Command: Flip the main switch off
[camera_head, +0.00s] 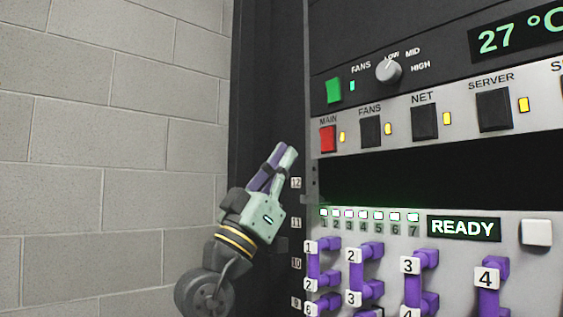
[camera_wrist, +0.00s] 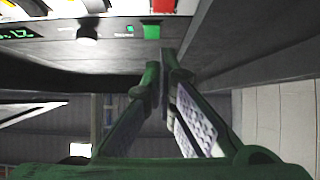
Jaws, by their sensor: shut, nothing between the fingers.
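The red MAIN switch (camera_head: 327,138) sits at the left end of a light switch strip, with a lit yellow lamp (camera_head: 342,137) beside it. In the wrist view, where the panel appears upside down, the red switch (camera_wrist: 164,5) is at the top edge, partly cut off. My gripper (camera_head: 286,152) is shut and empty, pointing up, to the left of and slightly below the MAIN switch in the head view. Its closed fingertips (camera_wrist: 160,62) show below the switch in the wrist view. No contact with the switch is visible.
Dark FANS (camera_head: 370,132), NET (camera_head: 424,122) and SERVER (camera_head: 494,109) switches follow to the right. Above are a green switch (camera_head: 333,90) and a knob (camera_head: 388,71). Purple plugs (camera_head: 370,251) protrude below. A block wall (camera_head: 110,150) stands left.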

